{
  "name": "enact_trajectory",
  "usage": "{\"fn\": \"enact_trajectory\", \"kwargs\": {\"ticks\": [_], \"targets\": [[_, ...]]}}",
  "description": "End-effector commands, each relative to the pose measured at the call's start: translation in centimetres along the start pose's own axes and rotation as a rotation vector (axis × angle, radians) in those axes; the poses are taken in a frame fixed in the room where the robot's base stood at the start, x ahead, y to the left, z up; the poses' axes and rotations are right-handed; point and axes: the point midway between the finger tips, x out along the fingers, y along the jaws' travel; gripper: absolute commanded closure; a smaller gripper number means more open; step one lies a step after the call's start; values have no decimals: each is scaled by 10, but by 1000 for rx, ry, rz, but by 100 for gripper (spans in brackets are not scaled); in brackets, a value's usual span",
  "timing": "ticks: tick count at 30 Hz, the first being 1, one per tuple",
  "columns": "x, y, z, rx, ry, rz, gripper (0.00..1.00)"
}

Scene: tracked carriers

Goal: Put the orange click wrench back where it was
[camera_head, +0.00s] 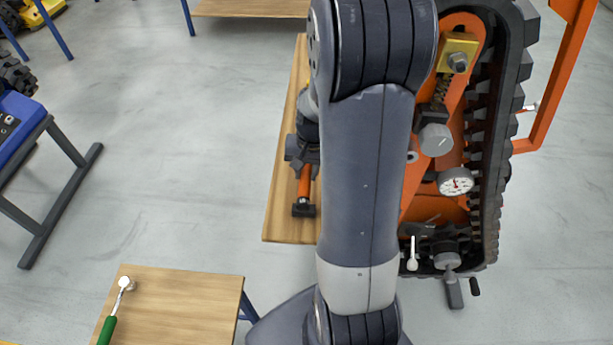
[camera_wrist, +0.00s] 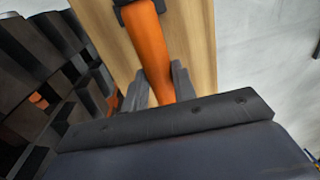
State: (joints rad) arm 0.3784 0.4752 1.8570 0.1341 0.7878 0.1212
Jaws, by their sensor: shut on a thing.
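The orange click wrench (camera_head: 304,182) shows in the head view as an orange shaft with a black end, just left of my arm. It is over a long wooden board (camera_head: 279,205). My gripper (camera_head: 304,152) is shut on it; my arm hides part of the gripper and the wrench. In the wrist view the orange shaft (camera_wrist: 150,45) runs between the dark fingers of my gripper (camera_wrist: 158,88), with a black part at the top. The wooden board (camera_wrist: 195,35) lies behind it. I cannot tell whether the wrench touches the board.
The orange tracked carrier (camera_head: 457,205) with black track stands close on the right, with a gauge on it. A small wooden table (camera_head: 185,300) at lower left bears a green-handled tool (camera_head: 108,325). A blue-topped stand (camera_head: 22,125) is at far left. Grey floor between is clear.

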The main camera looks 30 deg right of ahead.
Motion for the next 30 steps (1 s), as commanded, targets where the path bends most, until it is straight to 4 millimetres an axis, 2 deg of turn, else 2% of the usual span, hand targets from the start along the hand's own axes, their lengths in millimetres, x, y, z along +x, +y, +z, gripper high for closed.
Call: {"fn": "enact_trajectory", "kwargs": {"ticks": [6,16,17,24,30], "targets": [[28,3,1,1,-3,0,100],[32,3,0,1,0,0,100],[33,3,1,1,-1,0,73],[32,3,1,1,-1,0,53],[32,3,1,1,-1,0,52]]}}
